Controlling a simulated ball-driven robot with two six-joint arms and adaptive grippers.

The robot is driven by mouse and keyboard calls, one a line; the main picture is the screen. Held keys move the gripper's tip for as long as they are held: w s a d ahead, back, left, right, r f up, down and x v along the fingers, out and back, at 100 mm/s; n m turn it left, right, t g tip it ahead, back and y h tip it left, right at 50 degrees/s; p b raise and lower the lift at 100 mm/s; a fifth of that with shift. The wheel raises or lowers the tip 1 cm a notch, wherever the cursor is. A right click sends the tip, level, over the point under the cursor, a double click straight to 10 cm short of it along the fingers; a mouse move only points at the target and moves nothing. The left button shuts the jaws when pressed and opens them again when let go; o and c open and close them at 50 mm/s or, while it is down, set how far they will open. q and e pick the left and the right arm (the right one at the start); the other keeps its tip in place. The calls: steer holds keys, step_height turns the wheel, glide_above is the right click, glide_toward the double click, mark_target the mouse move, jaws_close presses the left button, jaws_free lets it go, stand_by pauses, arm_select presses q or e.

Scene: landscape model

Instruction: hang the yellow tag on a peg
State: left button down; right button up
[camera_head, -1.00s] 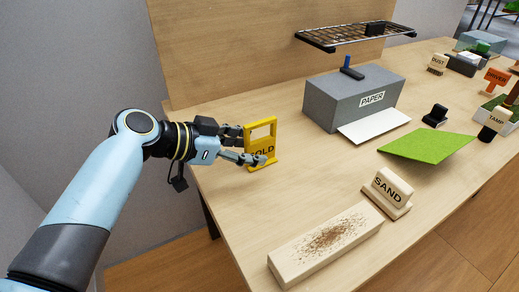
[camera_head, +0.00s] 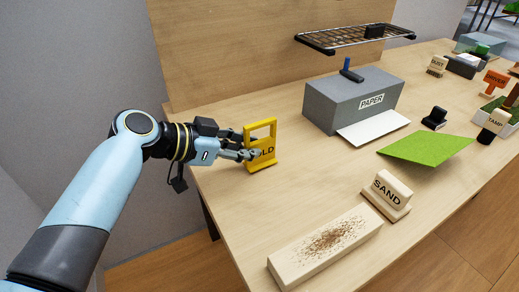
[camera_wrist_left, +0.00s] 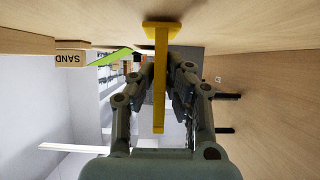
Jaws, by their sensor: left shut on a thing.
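The yellow tag (camera_head: 262,166) is an upright frame with an open window above a black-lettered plate, of which I read "LD". It stands on a small foot on the wooden table at the left. My left gripper (camera_head: 249,151) is shut on its plate from the left, and its fingers cover part of the lettering. In the left wrist view the tag (camera_wrist_left: 160,100) shows edge-on between the two fingers (camera_wrist_left: 160,78), its foot against the tabletop. My right gripper is not in view.
A grey PAPER box (camera_head: 335,104) with a white sheet (camera_head: 374,131) stands behind to the right, under a wire rack (camera_head: 345,38). A SAND block (camera_head: 388,192), a sanded board (camera_head: 325,245) and a green panel (camera_head: 425,148) lie further right. Bare table separates them from the tag.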

mark_target(246, 127)
arm_select(q)
steer(key=shift+r+p, duration=2.05)
steer(key=shift+r, duration=0.8)
steer(key=shift+f, duration=0.1)
